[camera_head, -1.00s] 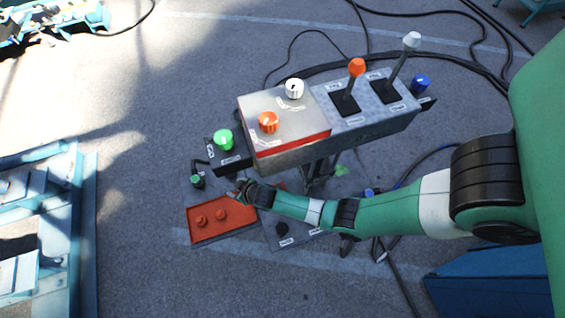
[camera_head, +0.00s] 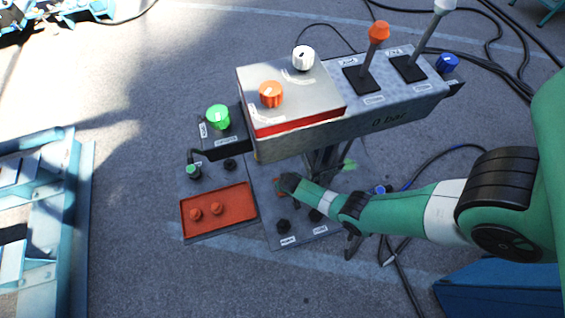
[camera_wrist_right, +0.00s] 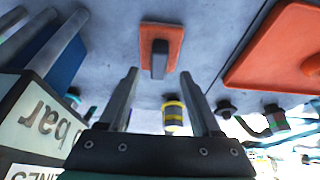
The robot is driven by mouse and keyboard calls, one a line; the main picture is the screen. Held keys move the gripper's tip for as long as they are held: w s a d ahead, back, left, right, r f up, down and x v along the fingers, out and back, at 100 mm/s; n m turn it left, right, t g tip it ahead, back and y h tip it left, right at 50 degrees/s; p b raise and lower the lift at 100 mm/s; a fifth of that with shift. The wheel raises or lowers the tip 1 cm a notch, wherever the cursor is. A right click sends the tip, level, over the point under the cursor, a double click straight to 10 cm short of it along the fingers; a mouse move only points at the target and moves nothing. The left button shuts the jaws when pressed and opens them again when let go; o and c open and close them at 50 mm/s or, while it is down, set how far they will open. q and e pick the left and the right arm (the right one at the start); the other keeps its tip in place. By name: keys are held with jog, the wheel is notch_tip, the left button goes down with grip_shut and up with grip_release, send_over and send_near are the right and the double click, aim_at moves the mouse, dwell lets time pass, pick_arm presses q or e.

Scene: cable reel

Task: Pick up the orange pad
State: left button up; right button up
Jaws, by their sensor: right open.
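The orange pad (camera_wrist_right: 148,35) is a small rectangle with a dark grey upright handle (camera_wrist_right: 159,59) in the right wrist view. It lies on a grey plate, straight ahead of my right gripper (camera_wrist_right: 158,74). The gripper is open, its two fingers apart with the handle lined up between their tips and nothing held. In the head view a bit of the orange pad (camera_head: 279,188) shows beside my right gripper (camera_head: 287,181), which hides the rest. My left gripper is in neither view.
A larger red-orange tray (camera_head: 232,211) with two round knobs lies left of the pad. The console (camera_head: 350,130) with knobs and two levers overhangs the plate (camera_head: 262,217). Dark knobs (camera_head: 284,226) stand on the plate nearby. Cables lie on the floor at right.

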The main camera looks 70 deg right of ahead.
jog(key=b+x, duration=0.4)
jog(key=x, duration=0.1)
jog(key=shift+d, duration=0.2)
grip_shut()
